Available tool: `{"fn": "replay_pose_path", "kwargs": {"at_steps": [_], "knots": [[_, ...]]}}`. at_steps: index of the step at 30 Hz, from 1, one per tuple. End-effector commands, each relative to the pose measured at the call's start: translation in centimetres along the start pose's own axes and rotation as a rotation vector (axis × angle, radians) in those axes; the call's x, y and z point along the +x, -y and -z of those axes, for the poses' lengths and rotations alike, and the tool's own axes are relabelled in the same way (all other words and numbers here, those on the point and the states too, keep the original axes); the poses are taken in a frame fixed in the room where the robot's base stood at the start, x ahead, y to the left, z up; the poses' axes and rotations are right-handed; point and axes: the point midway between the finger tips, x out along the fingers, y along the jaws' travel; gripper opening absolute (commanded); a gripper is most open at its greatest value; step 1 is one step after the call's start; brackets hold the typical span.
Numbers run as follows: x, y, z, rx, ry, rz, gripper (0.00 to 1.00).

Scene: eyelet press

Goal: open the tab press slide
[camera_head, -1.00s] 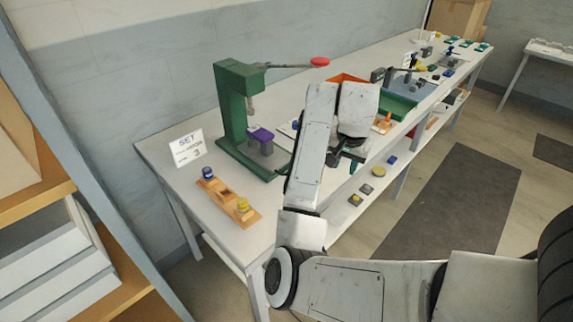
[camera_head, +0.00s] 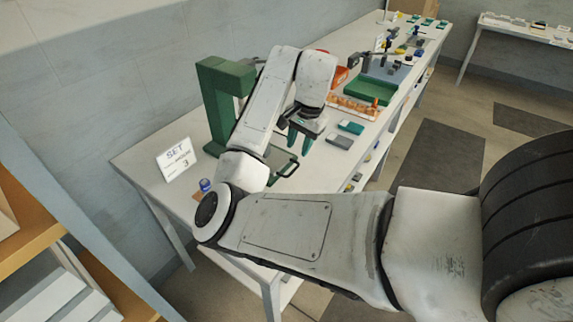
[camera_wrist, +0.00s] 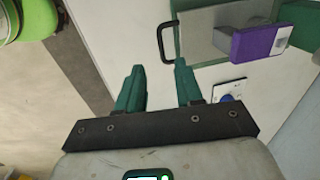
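The green press (camera_head: 218,100) stands on the left part of the long table, partly hidden behind my arm. Its slide (camera_wrist: 208,34) is a flat grey plate in the wrist view, with a black loop handle (camera_wrist: 163,43) at its end. The handle also shows in the head view (camera_head: 288,168). A purple block (camera_wrist: 262,42) sits at the slide's other side. My gripper (camera_wrist: 157,78) has its two green fingers apart with nothing between them. The handle lies just beyond the fingertips in the wrist view, apart from them. In the head view my gripper (camera_head: 300,137) is above the table, beside the press.
A sign marked SET 3 (camera_head: 176,159) stands at the table's left end. A green tray (camera_head: 370,90), an orange rack (camera_head: 352,107) and small teal and grey blocks (camera_head: 340,141) lie further right. A white card with a blue round part (camera_wrist: 230,92) lies near the slide.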

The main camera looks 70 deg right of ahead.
Motion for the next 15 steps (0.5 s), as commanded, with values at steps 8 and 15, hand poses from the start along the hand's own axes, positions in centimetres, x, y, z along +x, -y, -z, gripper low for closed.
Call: {"fn": "replay_pose_path", "kwargs": {"at_steps": [8,15], "knots": [[4.8,0.0,-0.1,-0.003,0.002,-0.003,0.36],[8.4,0.0,-0.1,-0.003,0.001,-0.002,0.36]]}}
